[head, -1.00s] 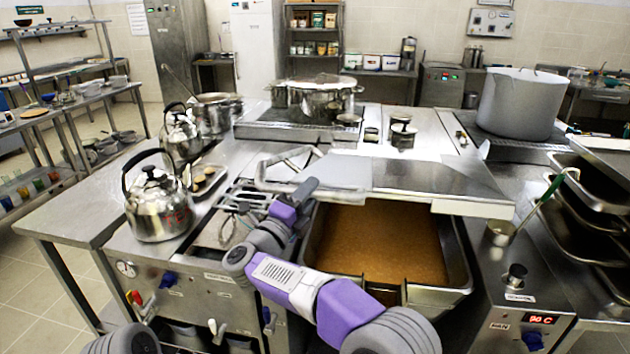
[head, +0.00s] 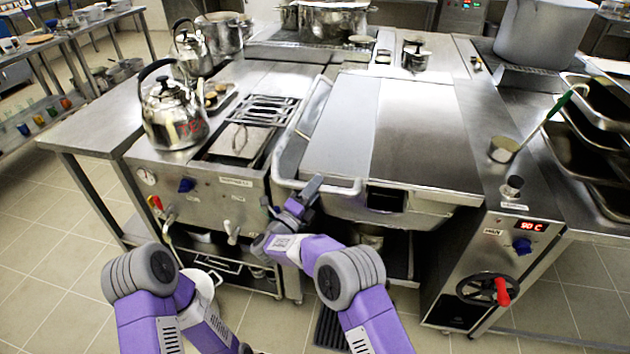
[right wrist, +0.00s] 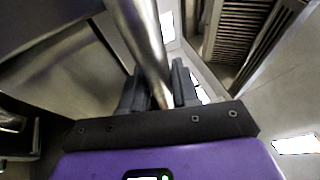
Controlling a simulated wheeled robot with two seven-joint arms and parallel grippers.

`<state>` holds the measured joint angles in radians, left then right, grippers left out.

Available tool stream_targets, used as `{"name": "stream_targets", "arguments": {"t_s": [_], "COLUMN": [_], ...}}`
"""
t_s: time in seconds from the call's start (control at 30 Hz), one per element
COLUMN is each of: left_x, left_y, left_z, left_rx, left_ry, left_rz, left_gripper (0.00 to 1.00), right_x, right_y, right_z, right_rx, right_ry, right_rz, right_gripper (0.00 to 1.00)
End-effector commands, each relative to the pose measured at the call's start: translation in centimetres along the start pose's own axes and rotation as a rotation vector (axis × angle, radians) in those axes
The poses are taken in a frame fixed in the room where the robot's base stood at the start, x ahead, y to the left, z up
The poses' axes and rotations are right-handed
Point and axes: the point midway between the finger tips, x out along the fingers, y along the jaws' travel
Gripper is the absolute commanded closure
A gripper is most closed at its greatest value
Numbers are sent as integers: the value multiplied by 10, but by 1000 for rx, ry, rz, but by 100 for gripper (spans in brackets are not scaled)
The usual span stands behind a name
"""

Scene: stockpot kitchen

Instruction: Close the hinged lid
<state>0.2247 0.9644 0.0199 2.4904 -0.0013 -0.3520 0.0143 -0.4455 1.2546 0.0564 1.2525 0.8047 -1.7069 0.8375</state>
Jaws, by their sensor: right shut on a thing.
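The hinged lid (head: 415,130), a wide flat steel plate, lies over the pan (head: 430,218) and hides its contents. A dark gap shows under its front edge at the pan's spout (head: 386,198). The lid's tubular handle (head: 285,184) runs along its left side and front corner. My right gripper (head: 310,188) is at the front left corner, shut on the handle. In the right wrist view, the steel bar (right wrist: 142,45) passes between the fingers (right wrist: 155,88).
A kettle (head: 173,112) stands on the left counter, beside a burner grate (head: 255,110). A control panel with a red-handled wheel (head: 490,290) is right of the pan. A ladle (head: 505,149) and dark trays (head: 590,150) are further right.

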Motion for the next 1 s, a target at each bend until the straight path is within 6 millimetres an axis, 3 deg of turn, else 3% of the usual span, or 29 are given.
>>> {"name": "stream_targets", "arguments": {"t_s": [0.03,0.37,0.4,0.53,0.87,1.0], "left_x": [0,1,1,1,1,-3], "left_y": [0,0,0,0,0,1], "left_z": [0,0,0,0,0,0], "left_rx": [0,0,0,0,0,0], "left_ry": [0,0,0,0,0,0], "left_rz": [0,0,0,0,0,0], "left_gripper": [57,57,57,57,57,57], "right_x": [-4,-6,-6,-6,-7,-20], "right_y": [13,19,19,18,16,15], "right_z": [-3,-5,-5,-5,-4,-2], "right_rx": [-16,-22,-23,-22,-20,-20], "right_ry": [-2,-2,-1,-1,-3,-6], "right_rz": [22,32,32,30,27,28], "right_gripper": [100,100,67,49,49,49]}}
